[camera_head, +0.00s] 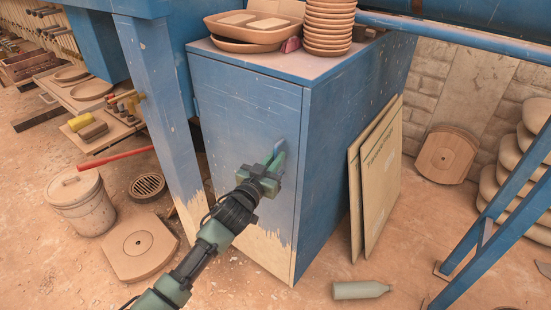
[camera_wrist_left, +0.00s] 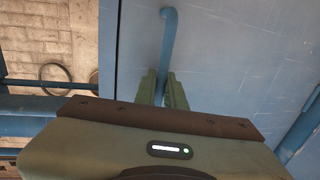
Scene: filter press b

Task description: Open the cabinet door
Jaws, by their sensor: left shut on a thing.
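The blue cabinet (camera_head: 345,110) stands in the middle of the head view. Its front door (camera_head: 245,110) looks closed, with worn paint along the bottom. My left gripper (camera_head: 275,158) is at the right part of the door, and its fingers hide most of the handle there. In the left wrist view the blue bar handle (camera_wrist_left: 168,40) runs down between the two green fingers of the left gripper (camera_wrist_left: 163,88), which are shut on it. The door's blue face (camera_wrist_left: 230,60) fills the right of that view. My right gripper is not in view.
Stacked plates (camera_head: 328,25) and trays (camera_head: 250,28) sit on the cabinet top. A blue post (camera_head: 160,110) stands close to the door's left. A bucket (camera_head: 80,200), a floor plate (camera_head: 138,247) and a bottle (camera_head: 360,290) are on the floor. Boards (camera_head: 378,180) lean on the cabinet's right side.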

